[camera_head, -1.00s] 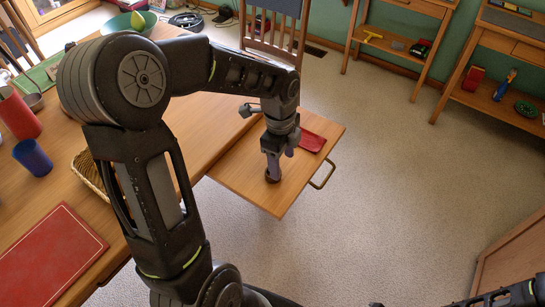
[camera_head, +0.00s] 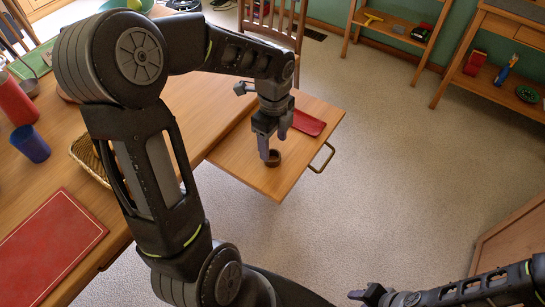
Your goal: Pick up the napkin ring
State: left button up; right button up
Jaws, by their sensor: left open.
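The napkin ring (camera_head: 274,160) is a small dark brown ring on the light wooden pull-out board, near the board's front. My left gripper (camera_head: 273,145) points down right above it and is open. One finger reaches down at the ring's left side, and the other is higher and to the right. I cannot tell whether a finger goes into the ring or only stands in front of it. My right gripper (camera_head: 366,294) is low in the picture, far from the ring, and its jaws are too unclear to read.
The pull-out board (camera_head: 245,172) has a brass handle (camera_head: 323,160) and carries a red flat item (camera_head: 308,122). The table (camera_head: 185,120) holds a blue cup (camera_head: 30,145), a wicker basket (camera_head: 88,160) and a red mat (camera_head: 45,250). Carpet (camera_head: 400,170) to the right is clear.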

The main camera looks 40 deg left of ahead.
aim_at(273, 153)
pick_arm(q)
jog(key=shift+a+f, duration=0.2)
jog(key=shift+f, duration=2.4)
grip_shut()
